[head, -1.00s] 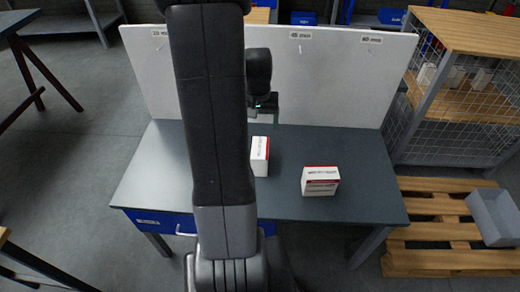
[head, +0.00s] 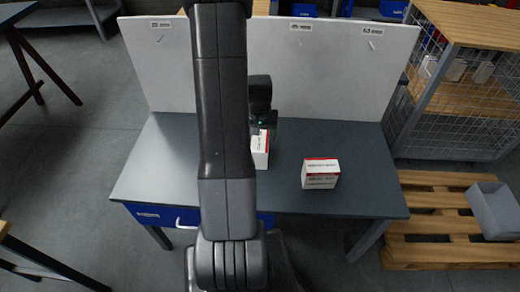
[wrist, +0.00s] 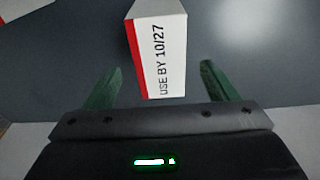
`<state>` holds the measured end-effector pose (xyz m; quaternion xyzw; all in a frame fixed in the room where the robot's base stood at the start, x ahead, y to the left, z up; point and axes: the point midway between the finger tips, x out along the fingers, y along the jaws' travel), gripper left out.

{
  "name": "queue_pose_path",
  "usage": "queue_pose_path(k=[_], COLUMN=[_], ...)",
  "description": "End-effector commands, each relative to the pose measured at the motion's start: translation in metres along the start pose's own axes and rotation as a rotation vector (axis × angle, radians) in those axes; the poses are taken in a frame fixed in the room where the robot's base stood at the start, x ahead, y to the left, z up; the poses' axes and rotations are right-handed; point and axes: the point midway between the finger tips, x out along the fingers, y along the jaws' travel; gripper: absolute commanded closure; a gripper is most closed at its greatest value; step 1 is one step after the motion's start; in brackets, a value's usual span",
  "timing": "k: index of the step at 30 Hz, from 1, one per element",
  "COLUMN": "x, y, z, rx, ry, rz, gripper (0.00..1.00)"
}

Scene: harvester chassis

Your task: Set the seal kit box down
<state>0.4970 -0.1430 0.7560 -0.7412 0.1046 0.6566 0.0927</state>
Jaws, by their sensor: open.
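A white box with a red edge (head: 261,158) stands on the dark grey table (head: 352,150), partly hidden by my arm. In the wrist view this box (wrist: 158,45) shows "USE BY 10/27" and lies between the tips of my open fingers, with gaps on both sides. My gripper (wrist: 161,70) holds nothing; in the head view it (head: 266,124) is at the box's far side. A second white box with a red top edge (head: 320,174) stands to the right. I cannot read on either box which is the seal kit box.
A white panel (head: 330,70) with labels and hooks rises behind the table. A wire-sided shelf (head: 460,125) and a pallet (head: 430,200) with a grey bin (head: 495,208) are at the right. The table's right end is clear.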

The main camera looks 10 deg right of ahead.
Motion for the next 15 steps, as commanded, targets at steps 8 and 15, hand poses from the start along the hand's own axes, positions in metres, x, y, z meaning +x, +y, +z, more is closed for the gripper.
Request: queue_pose_path(k=[8, 15], x=[0.018, 0.017], y=[0.000, 0.000], z=[0.001, 0.001], rx=[0.000, 0.000], ry=[-0.001, -0.001], rz=[0.000, 0.000], gripper=[0.20, 0.36])
